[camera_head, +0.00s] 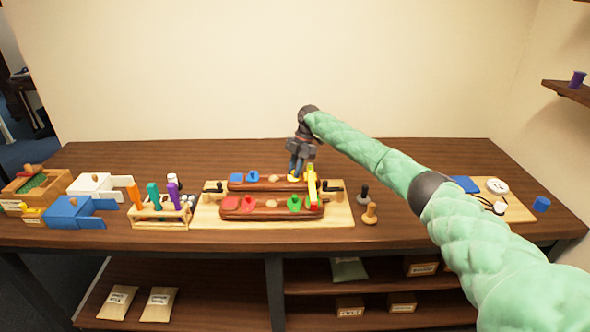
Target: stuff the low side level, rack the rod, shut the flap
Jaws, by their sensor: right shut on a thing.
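Two long brown saddle panels lie one behind the other on a pale board (208,218). The front panel (270,213) has a red flap (233,203) at its left and a green flap (295,203) at its right. The rear panel (272,186) has blue pieces (238,178) at its left. My right gripper (296,174) is at the rear panel's right part, shut on a small yellow piece (292,178), seemingly a flap; its fingers partly hide it. A yellow bar (312,184) stands just right of it, crossing toward the front panel. Several coloured rods, including a purple one (173,196), stand in a wooden rack (160,213).
Blue (70,211) and white (95,185) boxes and a wooden bin (36,186) of green stuff crowd the left. My right arm crosses the table's right side. The table's back strip is clear.

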